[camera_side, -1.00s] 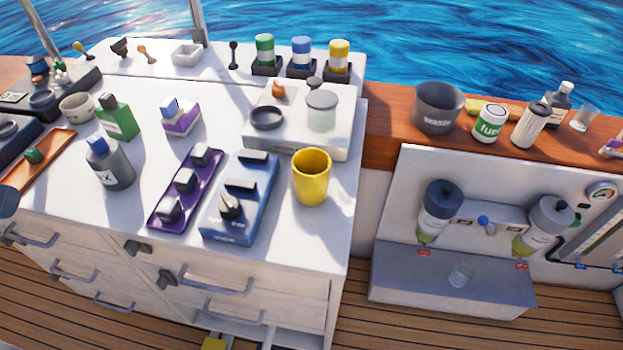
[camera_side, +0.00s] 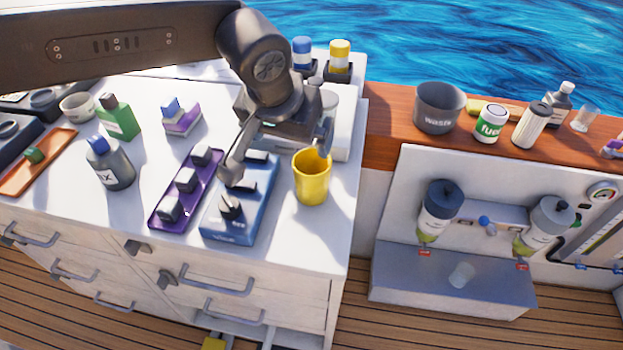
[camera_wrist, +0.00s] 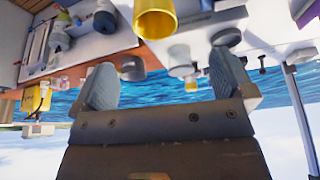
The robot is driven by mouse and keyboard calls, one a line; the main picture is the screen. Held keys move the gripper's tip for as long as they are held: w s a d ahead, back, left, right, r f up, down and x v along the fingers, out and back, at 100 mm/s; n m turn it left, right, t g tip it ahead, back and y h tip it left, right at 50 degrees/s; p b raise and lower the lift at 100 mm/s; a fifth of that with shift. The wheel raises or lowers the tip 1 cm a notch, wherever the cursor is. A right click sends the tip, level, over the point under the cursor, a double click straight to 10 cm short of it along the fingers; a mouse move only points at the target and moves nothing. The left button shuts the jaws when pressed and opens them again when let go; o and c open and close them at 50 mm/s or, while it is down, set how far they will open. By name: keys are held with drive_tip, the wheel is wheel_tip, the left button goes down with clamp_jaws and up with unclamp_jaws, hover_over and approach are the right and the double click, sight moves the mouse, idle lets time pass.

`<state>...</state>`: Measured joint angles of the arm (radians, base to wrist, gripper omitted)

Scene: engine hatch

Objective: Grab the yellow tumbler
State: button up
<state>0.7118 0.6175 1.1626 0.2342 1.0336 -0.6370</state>
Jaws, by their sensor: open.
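The yellow tumbler (camera_side: 312,178) stands upright at the right front part of the white cabinet top, just right of the blue switch box. It also shows at the top of the wrist view (camera_wrist: 155,20), beyond the fingers. My gripper (camera_side: 278,152) is above the cabinet, at the tumbler's upper left. One finger is over the blue box, and the other overlaps the tumbler's back rim in the picture; I cannot tell whether they touch. In the wrist view the two fingers (camera_wrist: 163,88) are wide apart with nothing between them.
The blue switch box (camera_side: 240,205) and purple switch box (camera_side: 186,190) lie left of the tumbler. A tray with a glass jar (camera_side: 330,100) is behind, partly hidden by my arm. The cabinet's right edge is close to the tumbler. A grey waste bin (camera_side: 438,108) stands on the wooden ledge.

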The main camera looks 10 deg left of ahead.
approach(312, 170)
drive_tip(key=shift+s+d+f, duration=0.25)
drive_tip(key=shift+s, duration=0.25)
drive_tip(key=shift+s+d+f, duration=0.2)
drive_tip(key=shift+s+f, duration=0.05)
drive_tip(key=shift+s, duration=0.3)
drive_tip(key=shift+w+x, duration=0.2)
drive_tip(key=shift+x, duration=1.3)
drive_tip(key=shift+w+x, duration=0.15)
drive_tip(key=shift+x, duration=1.35)
drive_tip(key=shift+a+r, duration=0.1)
drive_tip(key=shift+r, duration=0.05)
drive_tip(key=c, duration=0.9)
